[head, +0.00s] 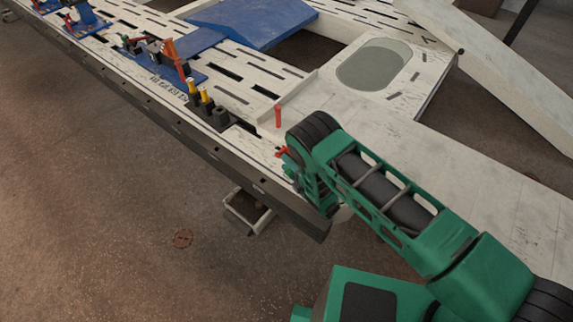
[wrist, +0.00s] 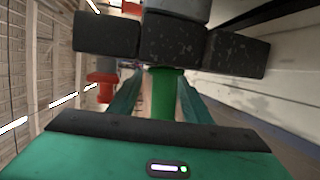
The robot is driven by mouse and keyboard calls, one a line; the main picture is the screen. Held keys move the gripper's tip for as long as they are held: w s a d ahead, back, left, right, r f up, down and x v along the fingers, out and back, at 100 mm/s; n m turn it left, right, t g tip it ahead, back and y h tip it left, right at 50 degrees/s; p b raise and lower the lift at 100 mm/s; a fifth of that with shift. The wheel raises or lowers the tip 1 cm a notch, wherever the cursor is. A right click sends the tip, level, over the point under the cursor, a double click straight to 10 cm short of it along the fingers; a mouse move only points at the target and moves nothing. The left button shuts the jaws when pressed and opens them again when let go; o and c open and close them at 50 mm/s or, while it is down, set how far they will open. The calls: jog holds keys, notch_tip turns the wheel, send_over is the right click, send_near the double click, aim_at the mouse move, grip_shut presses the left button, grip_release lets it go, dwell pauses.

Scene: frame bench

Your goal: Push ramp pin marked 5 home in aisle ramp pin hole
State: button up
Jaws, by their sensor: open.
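A green upright cylinder (wrist: 164,95) stands between the two fingers of my gripper (wrist: 158,100) in the wrist view. The fingers are apart, one on each side of it. No number is readable on it, so I cannot tell whether it is the pin marked 5. A red pin-like piece (wrist: 103,84) is just left of the fingers. In the head view a red pin (head: 278,115) stands upright on the bench, and another small red piece (head: 281,152) is beside my arm's end.
Dark blocks (wrist: 172,40) lie close beyond the fingers. In the head view, the pale slotted bench (head: 255,75) carries a black holder (head: 220,117) with yellow-topped pieces and a blue plate (head: 255,20). A pale sloping panel (head: 500,75) is at right.

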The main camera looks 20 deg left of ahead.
jog(key=v, duration=1)
jog(key=shift+d, duration=0.2)
jog(key=shift+s, duration=0.1)
